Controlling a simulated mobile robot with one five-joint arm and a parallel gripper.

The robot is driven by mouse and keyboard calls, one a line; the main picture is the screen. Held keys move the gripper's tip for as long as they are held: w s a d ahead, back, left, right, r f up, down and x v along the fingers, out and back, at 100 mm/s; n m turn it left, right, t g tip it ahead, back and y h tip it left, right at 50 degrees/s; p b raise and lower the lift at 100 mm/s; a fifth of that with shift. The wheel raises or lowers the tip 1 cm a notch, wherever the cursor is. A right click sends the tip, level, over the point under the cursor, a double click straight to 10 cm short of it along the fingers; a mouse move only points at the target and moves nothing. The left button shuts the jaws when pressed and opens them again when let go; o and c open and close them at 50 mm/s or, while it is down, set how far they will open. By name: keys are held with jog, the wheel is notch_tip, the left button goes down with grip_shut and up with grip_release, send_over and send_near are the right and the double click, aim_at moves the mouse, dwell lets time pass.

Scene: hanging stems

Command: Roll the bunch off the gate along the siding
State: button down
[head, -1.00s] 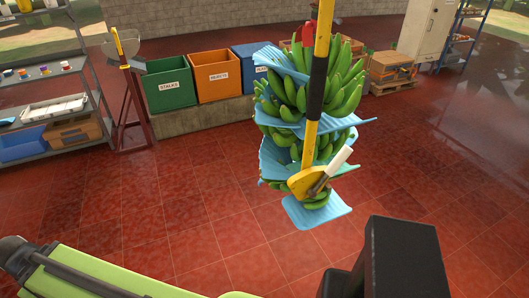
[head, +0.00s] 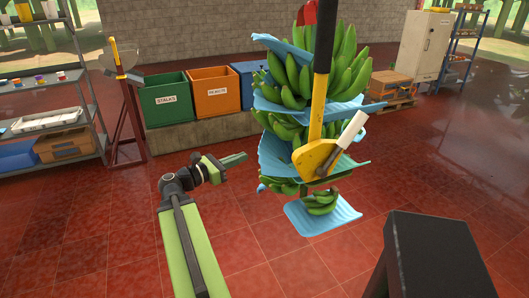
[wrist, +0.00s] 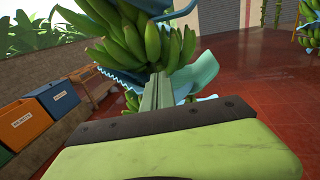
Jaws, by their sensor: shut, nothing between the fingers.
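The bunch of green bananas (head: 345,75) hangs in the middle of the head view, with blue sheets (head: 325,223) between its hands. A yellow and black bar (head: 318,95) with a yellow plate and a white-handled lever (head: 346,140) stands in front of it and hides part of it. My gripper (head: 240,158) is shut and empty, left of the bunch, its tip pointing toward it. In the wrist view the bunch (wrist: 150,40) is straight ahead of the closed fingers (wrist: 158,92). I cannot tell whether they touch it. The siding is not clearly seen.
Green, orange and blue crates (head: 215,92) stand on a low ledge behind. Shelving (head: 50,110) and a red stand (head: 128,110) are at the left. A pallet with boxes (head: 390,90) and a white cabinet (head: 424,45) are at the back right. The red tiled floor is open between.

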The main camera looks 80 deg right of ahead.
aim_at(278, 143)
jog(key=x, duration=1.3)
jog(key=shift+s+d, duration=0.2)
jog(key=shift+d, duration=0.05)
